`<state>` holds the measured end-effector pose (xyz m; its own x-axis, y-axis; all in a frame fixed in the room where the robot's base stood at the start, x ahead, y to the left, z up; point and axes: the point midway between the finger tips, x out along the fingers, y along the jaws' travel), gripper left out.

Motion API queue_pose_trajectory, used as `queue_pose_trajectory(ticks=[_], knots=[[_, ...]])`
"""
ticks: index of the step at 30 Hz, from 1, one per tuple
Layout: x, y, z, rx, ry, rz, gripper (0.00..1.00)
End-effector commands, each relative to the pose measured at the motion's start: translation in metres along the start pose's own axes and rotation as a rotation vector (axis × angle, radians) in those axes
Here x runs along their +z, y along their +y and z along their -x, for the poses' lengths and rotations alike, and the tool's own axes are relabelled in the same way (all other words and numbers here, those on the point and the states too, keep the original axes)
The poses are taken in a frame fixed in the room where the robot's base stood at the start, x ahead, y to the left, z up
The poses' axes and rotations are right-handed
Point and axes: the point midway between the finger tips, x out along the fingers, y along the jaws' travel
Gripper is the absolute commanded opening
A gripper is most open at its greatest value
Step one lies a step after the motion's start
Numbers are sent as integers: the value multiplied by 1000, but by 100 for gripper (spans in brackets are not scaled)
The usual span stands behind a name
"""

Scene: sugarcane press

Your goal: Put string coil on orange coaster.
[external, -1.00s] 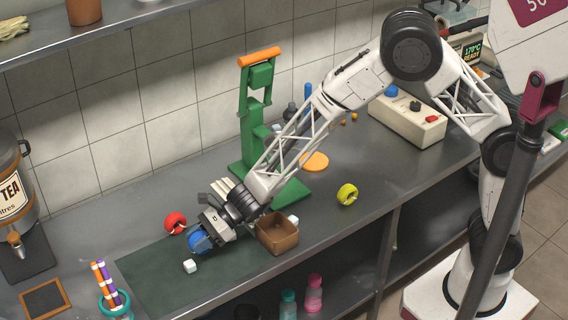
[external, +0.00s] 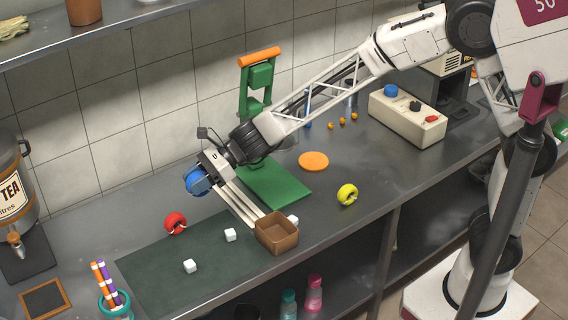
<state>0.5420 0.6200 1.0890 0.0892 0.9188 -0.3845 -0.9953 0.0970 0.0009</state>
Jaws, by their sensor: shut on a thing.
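My gripper (external: 207,174) is shut on a round blue string coil (external: 195,182) and holds it in the air above the left part of the counter. The fingers partly cover the coil. The flat, round orange coaster (external: 313,161) lies bare on the counter, right of the green press. It is well to the right of my gripper. A red coil (external: 175,223) lies on the counter below my gripper, and a yellow coil (external: 347,194) lies to the right of the brown box.
The green press (external: 262,95) stands behind my arm. A brown box (external: 277,233) holds pale sticks leaning left. White cubes (external: 190,266) lie about the dark green mat (external: 160,285). A control box (external: 407,118) stands at right. The counter around the coaster is mostly clear.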

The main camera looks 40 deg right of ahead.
Motion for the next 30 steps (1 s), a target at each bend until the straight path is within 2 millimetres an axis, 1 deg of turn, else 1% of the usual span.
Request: queue_pose_trajectory(ticks=[1, 5, 8, 15, 24, 30], knots=[[0, -6, 10, -12, -3, -2, 12], [-7, -20, 32, -39, -4, -12, 12], [-14, -32, 52, -63, -3, -23, 12], [-35, -59, 107, -128, -3, -50, 12], [-62, -83, 175, -208, -2, -84, 12], [-80, -94, 220, -262, -1, -106, 12]])
